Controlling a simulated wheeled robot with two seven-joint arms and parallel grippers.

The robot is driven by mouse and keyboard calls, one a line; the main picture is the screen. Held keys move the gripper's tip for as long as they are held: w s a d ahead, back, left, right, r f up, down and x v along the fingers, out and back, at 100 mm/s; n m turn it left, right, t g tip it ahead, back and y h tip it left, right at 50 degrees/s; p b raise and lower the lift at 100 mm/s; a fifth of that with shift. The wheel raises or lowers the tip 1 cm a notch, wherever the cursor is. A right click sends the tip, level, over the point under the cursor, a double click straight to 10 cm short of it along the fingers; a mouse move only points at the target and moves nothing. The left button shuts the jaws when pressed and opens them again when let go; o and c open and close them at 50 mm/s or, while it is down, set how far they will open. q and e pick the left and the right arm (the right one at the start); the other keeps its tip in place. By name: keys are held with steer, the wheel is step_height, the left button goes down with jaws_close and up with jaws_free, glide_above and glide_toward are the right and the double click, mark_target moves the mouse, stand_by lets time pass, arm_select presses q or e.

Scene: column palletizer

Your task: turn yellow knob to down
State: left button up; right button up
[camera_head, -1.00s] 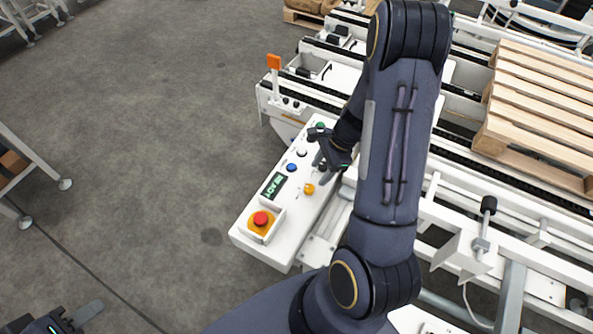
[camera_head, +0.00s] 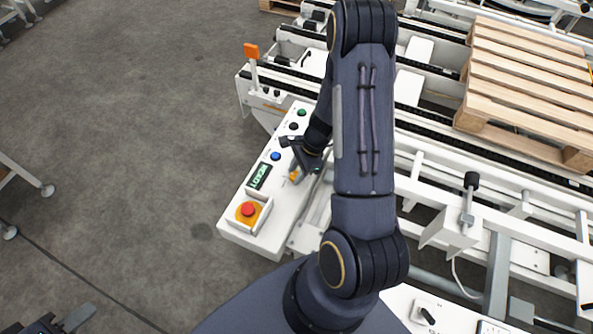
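The yellow knob (camera_head: 293,176) sits on the sloping white control panel (camera_head: 283,205), right of the green-lit READY display (camera_head: 259,176). It is partly hidden by a finger, so its pointing direction cannot be read. My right gripper (camera_head: 294,162) is directly over the knob, with its fingers spread apart. One finger reaches past the knob toward the blue button (camera_head: 275,156), the other is beside the knob. I cannot tell whether they touch it. My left gripper (camera_head: 68,319) is only partly visible at the bottom left edge, far from the panel.
A red emergency button (camera_head: 248,209) on a yellow base stands at the panel's near end. Black (camera_head: 293,126) and green (camera_head: 301,112) buttons are at the far end. Conveyor rails and a wooden pallet (camera_head: 525,85) lie to the right. Grey floor is open to the left.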

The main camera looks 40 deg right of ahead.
steer(key=c, duration=0.5)
steer(key=shift+n, duration=0.3)
steer(key=n+g, duration=0.1)
steer(key=n, duration=0.2)
steer(key=shift+w+g+b, duration=0.15)
steer(key=shift+g+b, duration=0.15)
steer(key=shift+b, duration=0.1)
steer(key=shift+w+n+g+b, duration=0.1)
steer(key=shift+n+g+b, duration=0.8)
steer(key=shift+n, duration=1.8)
steer(key=o, duration=1)
steer(key=shift+h, duration=0.3)
